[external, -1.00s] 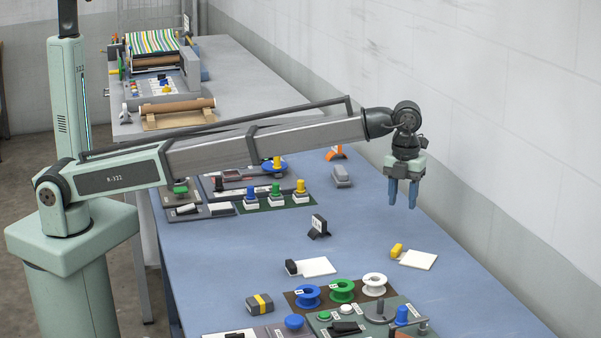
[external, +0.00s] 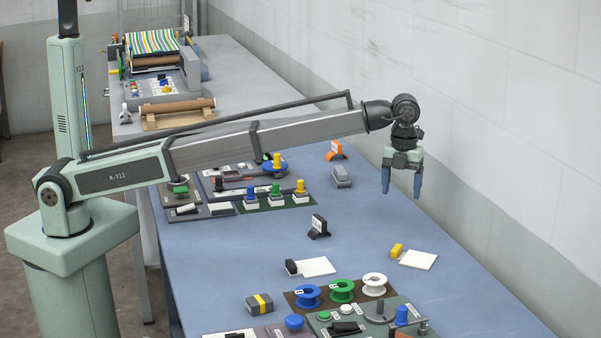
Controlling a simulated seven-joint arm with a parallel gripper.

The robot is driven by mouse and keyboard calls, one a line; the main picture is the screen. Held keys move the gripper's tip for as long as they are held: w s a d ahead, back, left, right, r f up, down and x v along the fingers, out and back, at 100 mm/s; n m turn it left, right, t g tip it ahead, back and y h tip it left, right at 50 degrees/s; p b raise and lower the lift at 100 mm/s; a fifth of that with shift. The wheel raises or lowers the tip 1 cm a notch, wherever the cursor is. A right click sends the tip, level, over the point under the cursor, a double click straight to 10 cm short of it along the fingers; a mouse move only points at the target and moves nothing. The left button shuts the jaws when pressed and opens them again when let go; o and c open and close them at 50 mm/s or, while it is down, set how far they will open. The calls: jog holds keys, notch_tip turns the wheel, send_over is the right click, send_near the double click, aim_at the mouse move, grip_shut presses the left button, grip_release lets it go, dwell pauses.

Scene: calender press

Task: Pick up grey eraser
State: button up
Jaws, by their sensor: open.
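A small grey block (external: 341,177), which looks like the grey eraser, lies on the blue table (external: 225,262) near its far wall-side edge. My gripper (external: 402,186) hangs in the air to the right of the block in the picture, fingers pointing down. Its two blue fingers are spread apart with nothing between them. The gripper is clear of the block and does not touch it.
An orange holder (external: 335,151) stands just behind the grey block. Coloured knobs on panels (external: 275,200) are to its left. A small dark stand (external: 319,227) and a grey block with a yellow band (external: 259,303) are nearer. The table's middle is mostly bare.

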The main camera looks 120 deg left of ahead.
jog(key=s+a+n, duration=0.2)
jog(key=s+a, duration=0.6)
jog(key=a, duration=0.5)
jog(key=r+n, duration=0.2)
jog(key=n, duration=0.3)
send_over(340, 167)
notch_tip(340, 167, down, 9)
jog(key=shift+s+a+r, duration=0.1)
jog(key=shift+a, duration=0.05)
jog(key=shift+d+f, duration=0.15)
jog(key=shift+f, duration=0.85)
jog(key=shift+d+f, duration=0.15)
jog(key=shift+f, duration=1.45)
jog(key=shift+c, duration=0.4)
